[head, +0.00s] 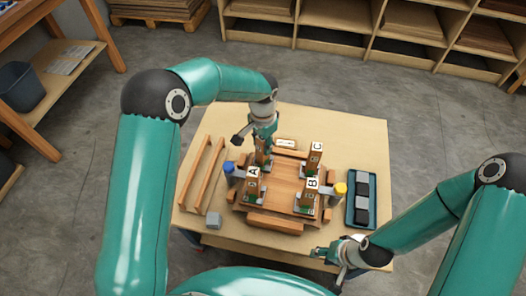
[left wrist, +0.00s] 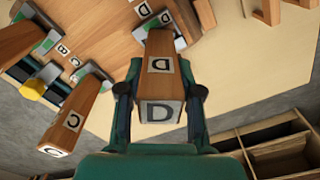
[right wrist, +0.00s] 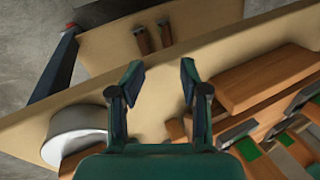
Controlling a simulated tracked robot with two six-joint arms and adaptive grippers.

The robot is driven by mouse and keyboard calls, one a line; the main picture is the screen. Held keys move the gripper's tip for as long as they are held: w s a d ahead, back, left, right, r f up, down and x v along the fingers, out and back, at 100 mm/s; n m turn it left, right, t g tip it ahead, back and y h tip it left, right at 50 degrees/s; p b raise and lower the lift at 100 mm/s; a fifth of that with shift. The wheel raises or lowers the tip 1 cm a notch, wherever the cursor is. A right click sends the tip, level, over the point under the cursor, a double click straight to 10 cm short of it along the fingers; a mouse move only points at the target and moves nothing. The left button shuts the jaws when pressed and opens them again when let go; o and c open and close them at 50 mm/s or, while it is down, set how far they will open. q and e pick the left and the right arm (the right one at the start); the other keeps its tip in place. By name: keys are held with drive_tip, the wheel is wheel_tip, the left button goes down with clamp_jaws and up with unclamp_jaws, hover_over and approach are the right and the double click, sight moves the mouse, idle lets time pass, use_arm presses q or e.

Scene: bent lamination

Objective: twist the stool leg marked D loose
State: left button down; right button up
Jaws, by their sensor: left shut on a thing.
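The stool seat (head: 283,190) lies upside down on the table, with its legs standing up. Leg A (head: 252,182), leg B (head: 311,188) and leg C (head: 316,155) stand free of my grippers. My left gripper (head: 262,138) is above the far left leg in the head view and mostly hides it. In the left wrist view this leg (left wrist: 160,65) carries the mark D on its end and side, and my left fingers are shut on both its sides. My right gripper (head: 322,252) is open and empty near the table's front edge; its parted fingers show in the right wrist view (right wrist: 160,76).
A blue knob (head: 228,167) and a yellow knob (head: 341,189) flank the seat. The table (head: 350,130) is bare at the far right.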

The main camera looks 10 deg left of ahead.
use_arm(q)
drive_tip(key=shift+f, duration=0.1)
drive_tip(key=shift+n+b, duration=0.75)
drive_tip(key=shift+n, duration=1.05)
drive_tip(key=shift+n+b, duration=0.55)
drive_tip(key=shift+n, duration=0.05)
drive_tip(key=shift+a+n+b, duration=0.1)
drive_tip(key=shift+n+b, duration=0.25)
drive_tip(key=shift+n, duration=0.65)
